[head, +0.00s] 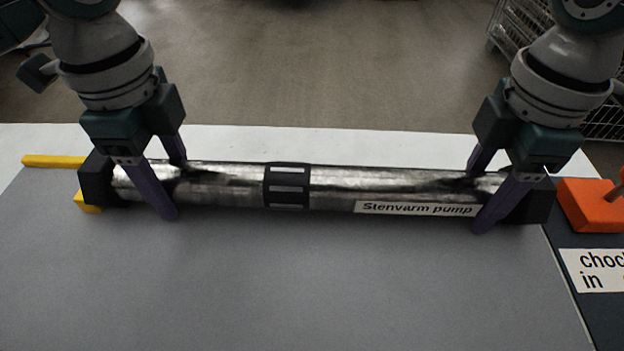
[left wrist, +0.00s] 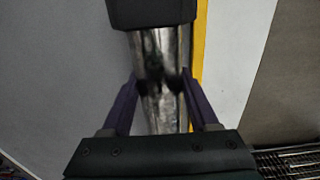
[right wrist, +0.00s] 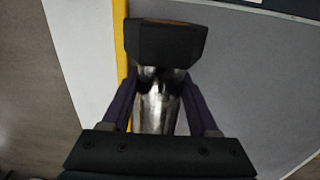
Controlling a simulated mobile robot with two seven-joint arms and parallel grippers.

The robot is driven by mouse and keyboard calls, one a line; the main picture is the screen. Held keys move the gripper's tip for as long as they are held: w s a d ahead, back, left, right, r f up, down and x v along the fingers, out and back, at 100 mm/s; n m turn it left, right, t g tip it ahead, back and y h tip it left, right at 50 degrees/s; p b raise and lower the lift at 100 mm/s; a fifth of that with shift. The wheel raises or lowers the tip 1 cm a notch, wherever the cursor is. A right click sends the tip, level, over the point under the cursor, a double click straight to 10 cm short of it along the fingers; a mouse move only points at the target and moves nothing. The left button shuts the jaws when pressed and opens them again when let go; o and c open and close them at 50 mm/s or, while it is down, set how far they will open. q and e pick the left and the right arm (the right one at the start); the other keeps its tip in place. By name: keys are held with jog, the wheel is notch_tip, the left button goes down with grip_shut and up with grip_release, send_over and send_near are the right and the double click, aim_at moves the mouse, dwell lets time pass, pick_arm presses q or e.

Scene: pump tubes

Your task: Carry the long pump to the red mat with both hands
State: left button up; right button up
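The long pump (head: 230,187) is a shiny metal tube with black end caps, a black band and a "Stenvarm pump" label. It lies crosswise on a grey surface. My left gripper (head: 172,190) straddles its left part, one finger in front and one behind. My right gripper (head: 485,200) straddles its right part the same way. In the left wrist view, the fingers (left wrist: 158,88) lie close against both sides of the tube, near a black cap. The right wrist view shows the same for the right fingers (right wrist: 160,88). I see no red mat.
A yellow strip (head: 52,161) runs along the back edge, with a small yellow piece (head: 88,203) by the left cap. An orange block (head: 592,204) and a partly cut-off white label (head: 596,270) are at the right. The grey surface (head: 270,285) in front is clear.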

pick_arm(q)
grip_shut()
pick_arm(e)
grip_shut()
pick_arm(q)
jog(key=shift+r, duration=0.1)
pick_arm(e)
jog(key=shift+r, duration=0.15)
